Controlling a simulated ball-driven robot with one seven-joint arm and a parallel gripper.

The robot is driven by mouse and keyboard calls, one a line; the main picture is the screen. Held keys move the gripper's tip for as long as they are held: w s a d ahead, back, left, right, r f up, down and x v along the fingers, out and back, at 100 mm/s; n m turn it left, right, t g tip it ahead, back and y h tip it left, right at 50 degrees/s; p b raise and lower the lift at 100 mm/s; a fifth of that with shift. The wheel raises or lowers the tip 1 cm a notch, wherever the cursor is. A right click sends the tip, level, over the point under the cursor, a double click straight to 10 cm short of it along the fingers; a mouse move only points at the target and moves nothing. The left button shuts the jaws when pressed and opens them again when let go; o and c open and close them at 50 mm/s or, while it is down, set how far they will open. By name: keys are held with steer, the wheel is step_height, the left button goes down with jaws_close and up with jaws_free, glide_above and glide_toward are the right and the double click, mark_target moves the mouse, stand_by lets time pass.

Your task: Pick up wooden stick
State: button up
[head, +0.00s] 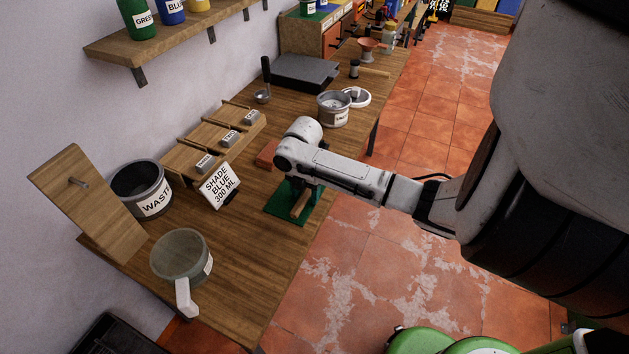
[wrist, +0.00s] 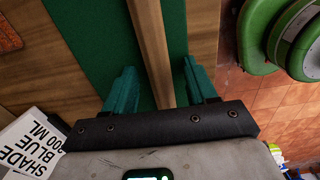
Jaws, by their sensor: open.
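The wooden stick (head: 301,204) lies on a green mat (head: 276,213) near the table's right edge. In the wrist view the stick (wrist: 153,40) runs lengthwise between the two teal fingers of my gripper (wrist: 160,88). The fingers are open, with a gap visible on both sides of the stick. The green mat (wrist: 90,40) shows below them. In the head view my arm hides most of my gripper (head: 297,186) and part of the stick. The near end of the stick is hidden by the gripper body in the wrist view.
A sign reading "SHADE BLUE 300 ML" (head: 217,185) stands left of the mat. A reddish block (head: 267,153) lies behind it. A waste tin (head: 141,190), a handled pot (head: 181,256) and a metal tin (head: 333,108) stand on the table. The table's front left surface is partly clear.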

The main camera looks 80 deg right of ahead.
steer(key=shift+c, duration=0.4)
jaws_close()
steer(key=shift+r, duration=0.15)
steer(key=shift+r, duration=0.2)
step_height(320, 180, up, 2)
steer(key=shift+r+b, duration=0.1)
steer(key=shift+b, duration=0.55)
steer(key=s+a+r+b, duration=0.2)
steer(key=s+a+r, duration=0.4)
steer(key=s+r, duration=0.4)
steer(key=shift+s, duration=1.25)
steer(key=shift+a+r, duration=0.1)
